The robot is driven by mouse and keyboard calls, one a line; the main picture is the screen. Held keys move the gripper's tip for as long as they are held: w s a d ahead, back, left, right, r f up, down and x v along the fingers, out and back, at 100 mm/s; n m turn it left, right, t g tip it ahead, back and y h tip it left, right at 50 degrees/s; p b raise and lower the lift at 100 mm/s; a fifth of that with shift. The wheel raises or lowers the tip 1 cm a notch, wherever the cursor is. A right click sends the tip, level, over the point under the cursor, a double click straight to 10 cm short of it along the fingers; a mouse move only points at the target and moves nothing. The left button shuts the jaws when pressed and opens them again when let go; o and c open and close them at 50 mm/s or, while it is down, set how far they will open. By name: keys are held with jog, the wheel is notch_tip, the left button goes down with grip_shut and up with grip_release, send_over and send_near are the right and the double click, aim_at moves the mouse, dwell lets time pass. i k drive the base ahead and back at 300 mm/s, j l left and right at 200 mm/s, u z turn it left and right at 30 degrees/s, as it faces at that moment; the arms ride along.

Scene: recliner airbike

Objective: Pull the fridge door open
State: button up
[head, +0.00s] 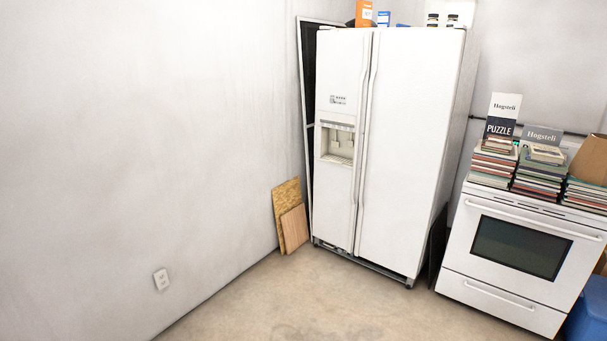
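A white two-door fridge (415,150) stands upright against the back wall, right of the middle in the head view. Its narrow left door (335,205) has a water and ice dispenser recess (338,143). Its wider right door (410,170) is plain. Both doors look shut. Two long white vertical handles (363,130) run side by side along the seam between the doors. My gripper and arm are not in view.
A white stove (515,255) with stacked books (540,170) stands right of the fridge. A blue bin (590,310) is at the lower right. Wooden boards (290,215) lean left of the fridge. Boxes (364,13) sit on top. The concrete floor (300,300) in front is clear.

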aim_at(414, 82)
jog(key=i+j, duration=0.2)
jog(key=i, duration=0.95)
jog(key=i+j+u, duration=0.15)
jog(key=i, duration=1.05)
